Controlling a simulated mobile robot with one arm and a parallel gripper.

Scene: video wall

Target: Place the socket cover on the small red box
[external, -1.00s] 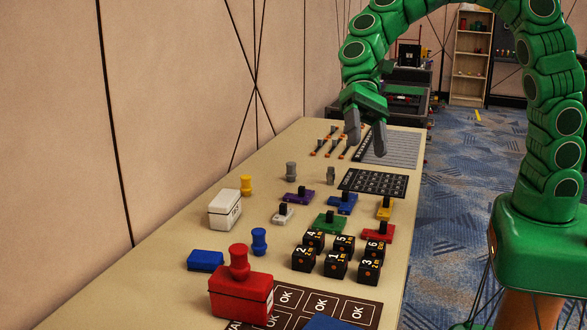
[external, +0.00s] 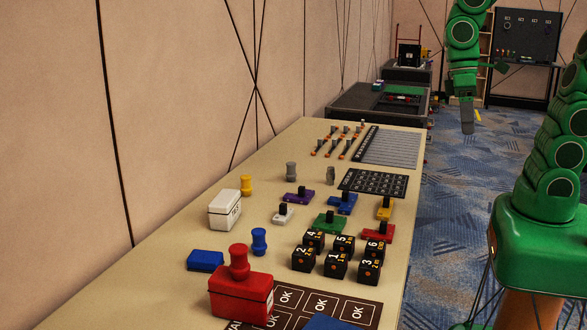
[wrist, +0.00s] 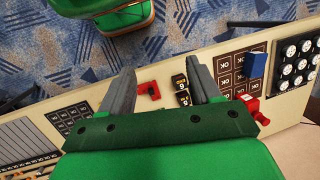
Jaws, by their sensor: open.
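A red box (external: 240,298) with a red knob-shaped piece (external: 239,262) on top stands at the near left of the table. A smaller red block (external: 378,234) with a black top sits at the table's right edge; it also shows in the wrist view (wrist: 148,90), framed between my fingers but below them. I cannot tell which piece is the socket cover. My gripper (external: 467,128) hangs over the floor right of the table in the external view, apart from everything. In the wrist view my gripper (wrist: 161,65) is open and empty.
Several black numbered cubes (external: 336,264) stand near the small red block. A white box (external: 224,211), a blue flat block (external: 205,260) and coloured knobs are on the left.

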